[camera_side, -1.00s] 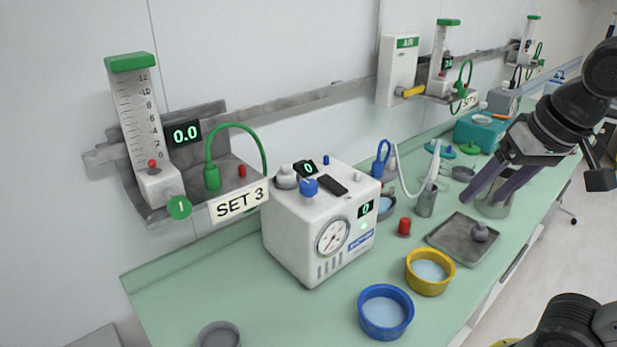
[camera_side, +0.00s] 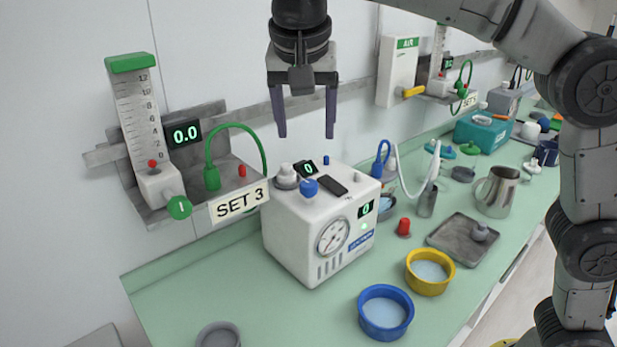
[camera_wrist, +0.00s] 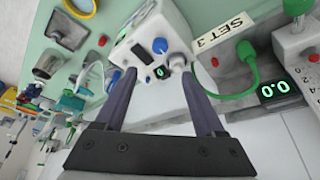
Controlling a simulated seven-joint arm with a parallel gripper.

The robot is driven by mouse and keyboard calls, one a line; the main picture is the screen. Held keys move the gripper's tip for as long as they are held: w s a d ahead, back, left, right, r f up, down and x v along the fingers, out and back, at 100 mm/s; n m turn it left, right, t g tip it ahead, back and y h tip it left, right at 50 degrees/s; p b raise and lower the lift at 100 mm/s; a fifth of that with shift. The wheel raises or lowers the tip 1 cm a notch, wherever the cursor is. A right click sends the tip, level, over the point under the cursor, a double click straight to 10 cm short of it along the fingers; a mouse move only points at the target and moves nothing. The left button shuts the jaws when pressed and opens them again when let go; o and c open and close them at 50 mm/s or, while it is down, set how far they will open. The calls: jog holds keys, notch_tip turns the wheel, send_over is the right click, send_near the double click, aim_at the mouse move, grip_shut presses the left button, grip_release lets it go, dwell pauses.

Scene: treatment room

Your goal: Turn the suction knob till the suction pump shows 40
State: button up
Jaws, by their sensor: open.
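The suction pump (camera_side: 295,237) is a white box on the green counter with a round dial gauge (camera_side: 333,237), its needle hard to read. Its front display (camera_side: 366,208) and small top display (camera_side: 308,168) both show 0. On top are a blue knob (camera_side: 309,187) and a pale grey-white knob (camera_side: 287,173); I cannot tell which is the suction knob. The wrist view also shows the blue knob (camera_wrist: 160,45) and the grey-white knob (camera_wrist: 178,62). My gripper (camera_side: 305,137) points down, open and empty, above the pump top, touching nothing.
A wall flowmeter (camera_side: 140,110) reading 0.0 with a green hose stands left, over the SET 3 label (camera_side: 239,204). Blue (camera_side: 385,312) and yellow (camera_side: 430,272) bowls, a red cap (camera_side: 404,227) and a metal tray (camera_side: 455,250) lie right of the pump.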

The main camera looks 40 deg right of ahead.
aim_at(308, 183)
jog(key=x, duration=1.3)
jog(key=shift+w+d+f, duration=0.1)
jog(key=shift+w+f, duration=0.05)
jog(key=shift+f, duration=0.1)
grip_shut()
